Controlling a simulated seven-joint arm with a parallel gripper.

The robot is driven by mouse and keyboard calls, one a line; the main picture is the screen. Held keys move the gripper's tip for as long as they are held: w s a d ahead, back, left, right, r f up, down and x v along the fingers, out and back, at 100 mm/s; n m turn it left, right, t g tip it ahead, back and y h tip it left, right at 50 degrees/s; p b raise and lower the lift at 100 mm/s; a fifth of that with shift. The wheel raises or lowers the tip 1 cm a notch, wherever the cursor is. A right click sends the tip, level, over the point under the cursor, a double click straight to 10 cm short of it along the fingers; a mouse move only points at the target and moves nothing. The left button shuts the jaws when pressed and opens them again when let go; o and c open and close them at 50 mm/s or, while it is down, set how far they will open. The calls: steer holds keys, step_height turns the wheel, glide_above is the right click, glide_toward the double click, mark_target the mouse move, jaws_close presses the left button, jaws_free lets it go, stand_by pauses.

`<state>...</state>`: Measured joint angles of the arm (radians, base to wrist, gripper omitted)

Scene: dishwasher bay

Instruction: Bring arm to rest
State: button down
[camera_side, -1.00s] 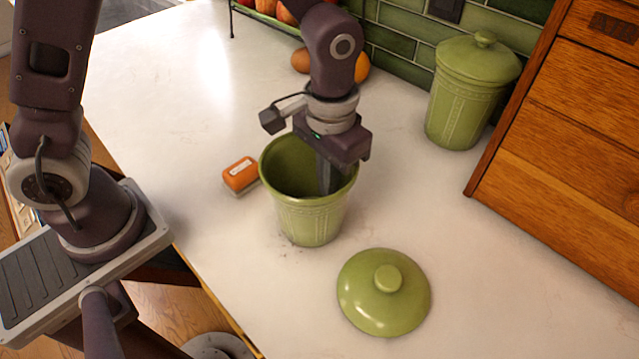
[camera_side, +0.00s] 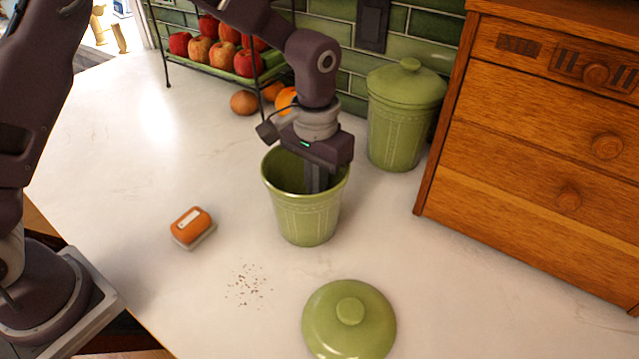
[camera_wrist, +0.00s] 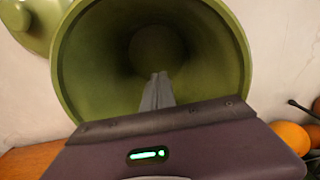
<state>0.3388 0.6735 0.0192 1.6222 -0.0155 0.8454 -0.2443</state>
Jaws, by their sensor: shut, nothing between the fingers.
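My gripper (camera_side: 317,186) points down into an open green canister (camera_side: 306,218) that stands upright on the white counter. Its fingers are shut together with nothing between them. The front rim hides the lower fingers in the side view. In the wrist view the shut fingertips (camera_wrist: 158,78) show against the dark inside of the canister (camera_wrist: 215,40). I cannot tell whether they touch its wall.
A green lid (camera_side: 349,322) lies in front, and an orange-and-grey block (camera_side: 192,227) lies left. Dark specks (camera_side: 248,286) dot the counter (camera_side: 120,150). Behind stand a lidded canister (camera_side: 400,118), wooden drawers (camera_side: 540,140), and a fruit rack (camera_side: 210,62). The left counter is mostly clear.

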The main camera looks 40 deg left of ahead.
steer(key=s, duration=0.2)
steer(key=shift+s, duration=0.35)
steer(key=s+a+r+t, duration=0.1)
steer(key=s+a+r, duration=0.2)
steer(key=r, duration=0.5)
steer(key=s+a+r+t, duration=0.1)
steer(key=s+a+r, duration=0.15)
steer(key=r, duration=0.65)
steer(key=s+a+t, duration=0.1)
steer(key=s+a, duration=0.3)
steer(key=s, duration=0.4)
steer(key=s+a+t, duration=0.2)
steer(key=s+a, duration=0.2)
steer(key=s, duration=0.4)
steer(key=shift+s+n+t, duration=0.3)
steer(key=shift+n, duration=0.1)
